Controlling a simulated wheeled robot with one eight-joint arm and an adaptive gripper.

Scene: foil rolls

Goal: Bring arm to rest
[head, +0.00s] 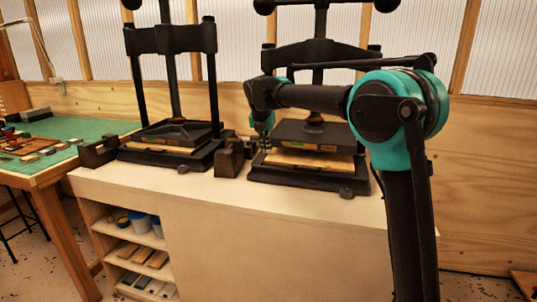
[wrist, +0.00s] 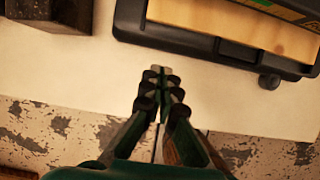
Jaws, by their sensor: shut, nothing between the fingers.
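My arm (head: 310,97) reaches from the right of the head view over the cabinet top, with its elbow bent at the teal joint. My gripper (head: 262,138) points down beside the right press, in front of the dark blocks; its tips are small and partly hard to make out there. In the wrist view my gripper (wrist: 161,72) is shut, its fingertips together with nothing between them. It is over the pale cabinet top near the front edge, apart from the press base.
The right press (head: 313,133) has a wooden board in it. The left press (head: 170,135) stands alongside. Dark blocks (head: 229,158) stand between them. A green-topped bench (head: 50,135) with small tools is at left. The front strip of the cabinet top (head: 200,185) is clear.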

